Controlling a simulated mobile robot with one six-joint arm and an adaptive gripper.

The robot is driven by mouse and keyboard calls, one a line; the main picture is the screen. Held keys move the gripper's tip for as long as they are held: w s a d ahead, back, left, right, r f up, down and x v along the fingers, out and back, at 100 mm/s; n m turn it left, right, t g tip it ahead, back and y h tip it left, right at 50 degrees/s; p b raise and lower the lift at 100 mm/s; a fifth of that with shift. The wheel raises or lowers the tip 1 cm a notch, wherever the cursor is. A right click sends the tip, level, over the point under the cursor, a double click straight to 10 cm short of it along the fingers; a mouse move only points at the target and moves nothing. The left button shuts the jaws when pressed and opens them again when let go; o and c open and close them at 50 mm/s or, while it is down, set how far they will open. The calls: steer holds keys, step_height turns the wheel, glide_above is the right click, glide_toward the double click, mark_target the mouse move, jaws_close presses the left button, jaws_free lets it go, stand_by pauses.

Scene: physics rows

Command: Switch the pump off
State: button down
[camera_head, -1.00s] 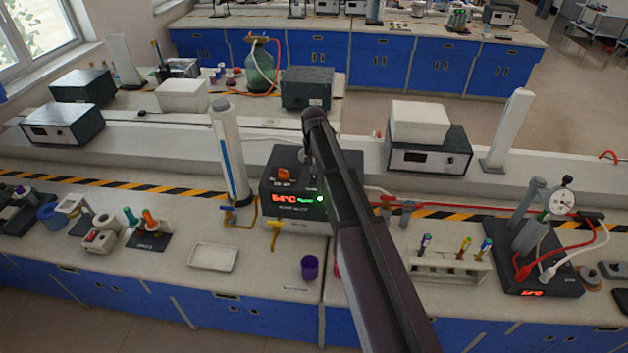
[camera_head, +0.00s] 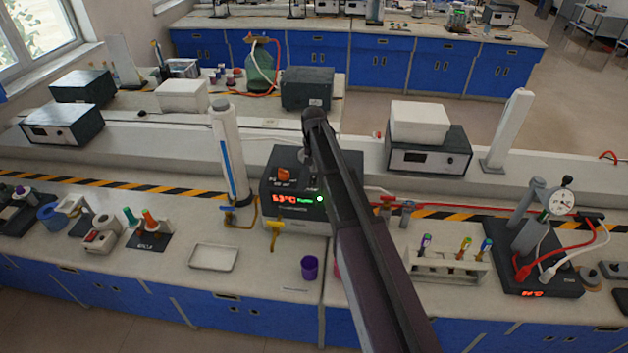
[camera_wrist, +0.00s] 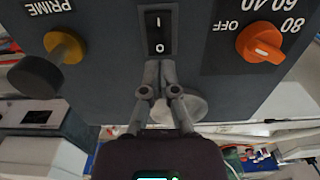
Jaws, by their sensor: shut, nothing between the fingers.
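A dark instrument (camera_head: 268,207) with an orange knob and a lit red and green display stands on the near bench. In the wrist view its grey panel (camera_wrist: 112,35) fills the upper part. A black rocker switch (camera_wrist: 159,32) marked I and O sits in the panel's middle; I cannot tell which side is pressed. My gripper (camera_wrist: 160,66) is shut and empty, its tips close by the O end of the switch; contact is unclear. In the head view my gripper (camera_head: 312,178) is above the instrument's top, partly hidden by my arm.
In the wrist view, a yellow-orange PRIME knob (camera_wrist: 65,46) is left of the switch and an orange dial (camera_wrist: 261,43) with OFF and numbers is right. A tall white column (camera_head: 229,155) stands left of the instrument. A purple cup (camera_head: 310,268) and tube rack (camera_head: 450,265) are nearby.

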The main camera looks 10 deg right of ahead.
mark_target(314, 177)
steer(key=shift+f+b, duration=1.4)
stand_by(1.4)
steer(key=shift+r, duration=0.1)
steer(key=shift+r+p, duration=3.45)
steer(key=shift+p, duration=0.1)
steer(key=shift+s+f, duration=0.1)
steer(key=s+f+n+b, duration=0.1)
steer(key=s+f+b, duration=0.2)
steer(key=s, duration=0.6)
steer(key=s+f+n+b, duration=0.1)
steer(key=s+f+b, duration=0.3)
steer(key=s, duration=0.6)
steer(key=s+f+n+b, duration=0.1)
steer(key=s+f+b, duration=0.3)
steer(key=s, duration=0.6)
steer(key=shift+d+n, duration=0.15)
steer(key=shift+n, duration=0.15)
